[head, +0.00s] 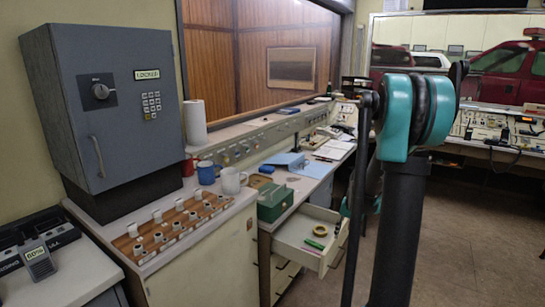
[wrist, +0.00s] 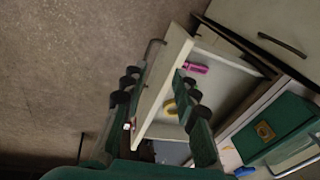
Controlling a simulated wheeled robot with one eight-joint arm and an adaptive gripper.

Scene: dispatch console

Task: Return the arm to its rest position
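My gripper (wrist: 158,75) shows in the wrist view with its two green, black-padded fingers spread apart. It is open, with nothing held between the fingers. The open drawer's pale front (wrist: 165,75) appears beyond and between the fingertips; I cannot tell how far off it is. In the head view my teal and black arm (head: 405,115) stands upright at the right of centre. It hides part of the scene, and the fingers cannot be made out there.
Floor is clear at right.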

